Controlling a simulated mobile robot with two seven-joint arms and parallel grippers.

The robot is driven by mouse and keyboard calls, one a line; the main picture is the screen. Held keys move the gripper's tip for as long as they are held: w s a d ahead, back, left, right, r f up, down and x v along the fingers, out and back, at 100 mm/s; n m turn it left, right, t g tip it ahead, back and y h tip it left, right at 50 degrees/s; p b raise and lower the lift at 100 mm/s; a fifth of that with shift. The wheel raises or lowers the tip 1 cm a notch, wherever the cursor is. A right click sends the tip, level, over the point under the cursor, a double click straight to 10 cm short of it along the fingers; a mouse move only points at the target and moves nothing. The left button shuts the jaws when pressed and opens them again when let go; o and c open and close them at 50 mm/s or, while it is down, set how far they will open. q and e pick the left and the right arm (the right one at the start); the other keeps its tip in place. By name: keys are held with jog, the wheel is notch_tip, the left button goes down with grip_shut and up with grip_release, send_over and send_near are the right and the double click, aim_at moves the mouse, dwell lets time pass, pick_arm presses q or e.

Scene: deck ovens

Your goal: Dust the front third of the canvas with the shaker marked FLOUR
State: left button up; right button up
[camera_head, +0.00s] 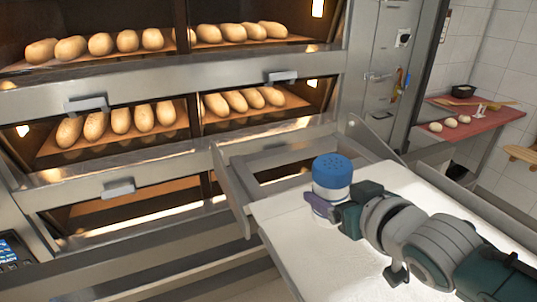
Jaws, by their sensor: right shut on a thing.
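A shaker with a blue perforated top and a pale body (331,181) is upright near the left side of the white canvas (300,254). My right gripper (323,207) comes in from the right and is shut on the shaker's lower body. The gripper hides part of the body, and no marking on it can be read from here. I cannot tell whether its base touches the canvas or is just above it. My right arm covers much of the canvas's right part. My left gripper is not in view.
Deck ovens with several loaves (119,119) fill the left and back. A metal loader frame (235,196) borders the canvas beside the lower deck. A red counter (470,125) with dough pieces and a dark bowl stands at the back right. A dark screen (12,253) is lower left.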

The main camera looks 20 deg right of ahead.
pick_arm(q)
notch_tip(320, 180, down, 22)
jog(key=b, duration=2.2)
pick_arm(e)
jog(key=d+f+n+t+h, duration=0.2)
jog(key=d+n+t+h, duration=0.15)
jog(key=d+n, duration=0.5)
jog(key=d+f+n+t+h, duration=0.25)
jog(key=d+n+h, duration=0.2)
jog(key=n, duration=0.65)
jog(key=a+y+p, duration=0.1)
jog(key=a+p, duration=0.2)
jog(key=a, duration=0.5)
jog(key=d+m+b, duration=0.1)
jog(key=d+b, duration=0.1)
jog(key=d, duration=0.6)
pick_arm(q)
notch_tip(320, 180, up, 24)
jog(key=p, duration=2.3)
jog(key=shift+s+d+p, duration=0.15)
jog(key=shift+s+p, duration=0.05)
jog(key=shift+p, duration=0.15)
pick_arm(e)
jog(key=a+r+m+g+y, duration=0.4)
jog(key=a+m+g+y, duration=0.1)
jog(key=m, duration=1.4)
jog(key=shift+s+r+g+y, duration=0.2)
jog(key=shift+r+g+y, duration=0.25)
jog(key=shift+y, duration=0.75)
